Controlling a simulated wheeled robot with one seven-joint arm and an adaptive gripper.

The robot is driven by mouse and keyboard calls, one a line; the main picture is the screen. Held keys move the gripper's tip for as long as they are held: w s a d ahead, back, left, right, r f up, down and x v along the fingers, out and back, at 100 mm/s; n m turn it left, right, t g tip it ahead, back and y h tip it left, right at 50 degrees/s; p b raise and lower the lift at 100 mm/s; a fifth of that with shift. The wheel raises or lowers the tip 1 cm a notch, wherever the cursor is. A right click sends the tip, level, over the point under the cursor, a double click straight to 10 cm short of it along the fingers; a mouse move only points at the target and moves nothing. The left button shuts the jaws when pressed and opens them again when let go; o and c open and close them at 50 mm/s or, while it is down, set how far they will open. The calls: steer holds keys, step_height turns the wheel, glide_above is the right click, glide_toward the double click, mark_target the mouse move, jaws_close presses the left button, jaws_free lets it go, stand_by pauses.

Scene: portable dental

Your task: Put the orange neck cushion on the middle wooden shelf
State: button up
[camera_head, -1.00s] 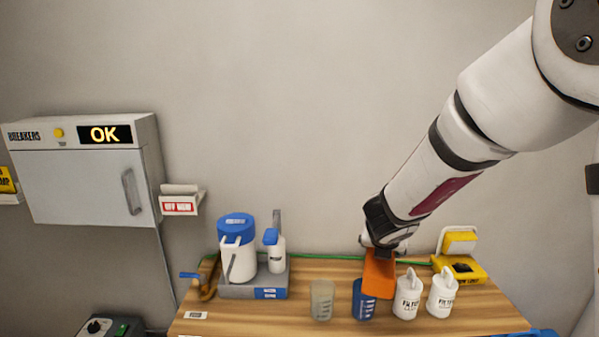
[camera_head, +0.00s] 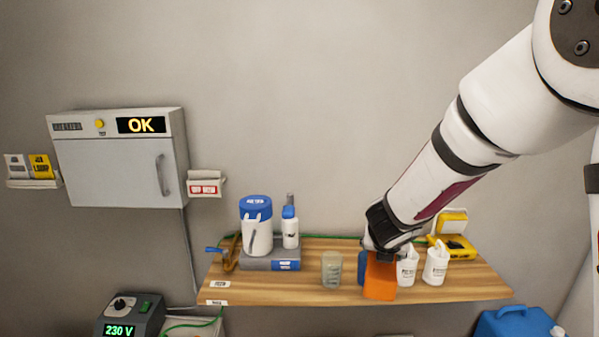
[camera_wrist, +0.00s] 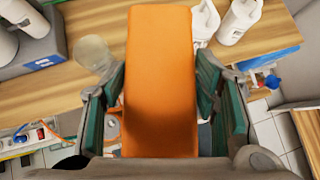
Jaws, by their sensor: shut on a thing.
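My gripper (camera_head: 384,254) is shut on the orange neck cushion (camera_head: 380,281), which hangs below it as a plain orange block. In the wrist view the cushion (camera_wrist: 160,85) lies between the green-lined fingers of my gripper (camera_wrist: 161,95) and fills the middle of the picture. In the head view it overlaps the front part of a wooden shelf (camera_head: 300,291) and hides part of a blue cup (camera_head: 361,266). I cannot tell which shelf is the middle one.
The upper shelf holds a clear cup (camera_head: 332,270), white filter bottles (camera_head: 435,264), a blue-lidded jug (camera_head: 257,228) and a yellow case (camera_head: 456,249). A blue container (camera_head: 515,324) stands low at right, a 230 V unit (camera_head: 130,318) at lower left.

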steer(key=shift+s+f, duration=0.1)
steer(key=shift+s, duration=0.1)
steer(key=shift+s+d+f+n, duration=0.1)
steer(key=shift+d+f+n, duration=0.1)
steer(key=shift+f, duration=0.4)
steer(key=shift+s+d+f+n, duration=0.1)
steer(key=shift+d+f, duration=0.1)
steer(key=shift+f, duration=0.35)
steer(key=s+a+f+n+y, duration=0.1)
steer(key=s+f+n+y, duration=0.1)
steer(key=s+f, duration=0.4)
step_height(320, 180, down, 6)
steer(key=shift+r+n+y, duration=0.15)
steer(key=shift+n+y, duration=0.15)
steer(key=shift+n, duration=0.1)
steer(key=shift+s, duration=0.1)
